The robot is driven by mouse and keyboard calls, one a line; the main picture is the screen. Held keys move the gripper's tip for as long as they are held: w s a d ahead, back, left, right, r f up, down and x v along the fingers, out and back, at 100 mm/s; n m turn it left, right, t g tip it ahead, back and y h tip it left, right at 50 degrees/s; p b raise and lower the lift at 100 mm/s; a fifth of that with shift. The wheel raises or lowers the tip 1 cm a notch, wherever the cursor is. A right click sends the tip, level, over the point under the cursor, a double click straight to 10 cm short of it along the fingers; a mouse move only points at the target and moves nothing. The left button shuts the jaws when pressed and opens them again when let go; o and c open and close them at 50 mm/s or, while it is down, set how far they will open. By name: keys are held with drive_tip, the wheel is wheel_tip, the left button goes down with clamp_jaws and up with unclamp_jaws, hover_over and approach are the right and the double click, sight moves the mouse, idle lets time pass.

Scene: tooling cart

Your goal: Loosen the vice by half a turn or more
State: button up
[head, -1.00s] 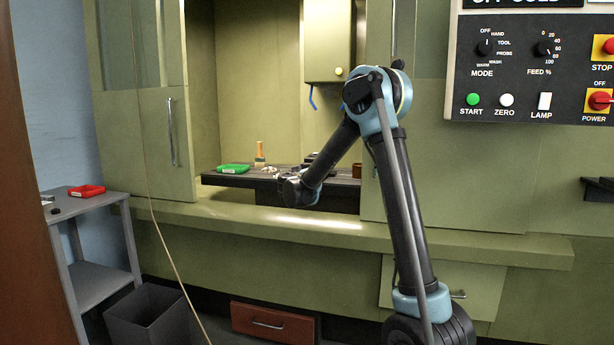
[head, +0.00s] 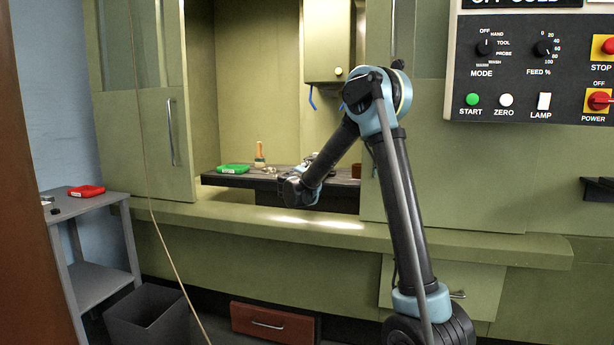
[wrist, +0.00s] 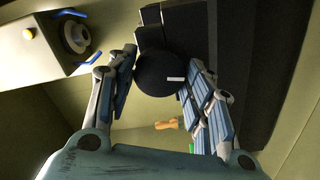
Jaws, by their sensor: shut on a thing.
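My gripper (wrist: 157,85) has its two blue-padded fingers around a dark round knob (wrist: 160,78) with a white mark, seen in the wrist view. The knob appears to be the vice's handle, and dark blocky metal (wrist: 222,45) extends behind it. In the head view my gripper (head: 299,192) is at the front of the dark machine table, inside the green machine's opening. My gripper and forearm hide most of the vice there.
A green door panel (head: 445,190) borders the opening on the right. A grey side table (head: 92,203) holds a red tray (head: 87,190).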

drive_tip(key=shift+a+n, duration=0.15)
drive_tip(key=shift+n, duration=1.55)
drive_tip(key=o, duration=1)
drive_tip(key=shift+o, duration=0.2)
drive_tip(key=s+a, duration=0.2)
drive_tip(key=s, duration=0.9)
drive_tip(key=shift+s, duration=0.35)
drive_tip(key=shift+f, duration=0.1)
